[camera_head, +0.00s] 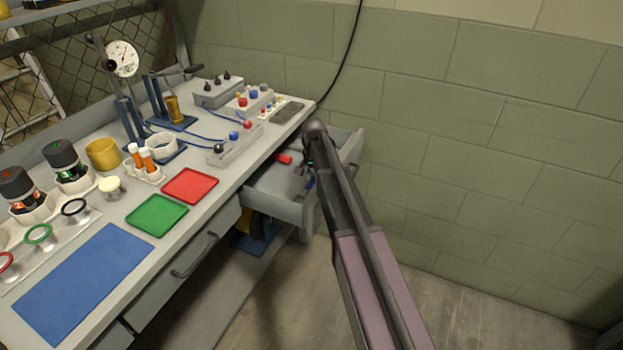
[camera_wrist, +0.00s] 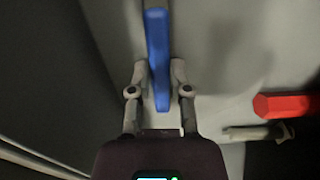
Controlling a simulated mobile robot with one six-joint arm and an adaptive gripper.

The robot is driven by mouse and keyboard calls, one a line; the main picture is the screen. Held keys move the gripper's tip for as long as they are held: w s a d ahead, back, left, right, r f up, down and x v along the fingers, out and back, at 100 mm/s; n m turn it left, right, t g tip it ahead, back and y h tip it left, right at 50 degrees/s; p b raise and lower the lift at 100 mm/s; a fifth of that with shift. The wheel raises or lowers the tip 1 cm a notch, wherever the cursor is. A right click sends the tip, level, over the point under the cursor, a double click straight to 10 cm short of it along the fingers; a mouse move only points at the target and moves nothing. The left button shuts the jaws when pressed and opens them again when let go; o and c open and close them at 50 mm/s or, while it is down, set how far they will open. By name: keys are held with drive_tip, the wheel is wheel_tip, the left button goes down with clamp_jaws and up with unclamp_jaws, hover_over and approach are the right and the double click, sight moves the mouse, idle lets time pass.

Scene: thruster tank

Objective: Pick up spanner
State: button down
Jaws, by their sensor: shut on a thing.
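My gripper (camera_wrist: 157,82) is shut on a blue-handled tool (camera_wrist: 158,45), with one finger on each side of the blue part. A grey part of this tool runs out of the top of the wrist view, so I cannot tell whether it is the spanner. A small grey metal piece (camera_wrist: 255,132) with a fork-like end lies to the right, below a red handle (camera_wrist: 285,105). In the head view my arm hides most of the gripper, which is at the open drawer (camera_head: 278,206). The red handle (camera_head: 284,158) shows in that drawer.
The workbench (camera_head: 225,178) above the drawer carries a red tray (camera_head: 190,186), a green tray (camera_head: 157,215), a blue mat (camera_head: 82,285) and grey boxes with knobs. A block wall (camera_head: 480,130) stands behind and to the right. The floor at the right is clear.

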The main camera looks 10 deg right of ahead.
wheel_tip(320, 180, up, 10)
drive_tip(key=p, duration=0.9)
drive_tip(key=shift+p, duration=0.3)
idle(0.4)
wheel_tip(320, 180, up, 24)
drive_tip(key=p, duration=2.5)
hover_over(313, 179)
drive_tip(key=shift+r, duration=0.1)
drive_tip(key=shift+s+b, duration=0.15)
drive_tip(key=shift+b, duration=0.15)
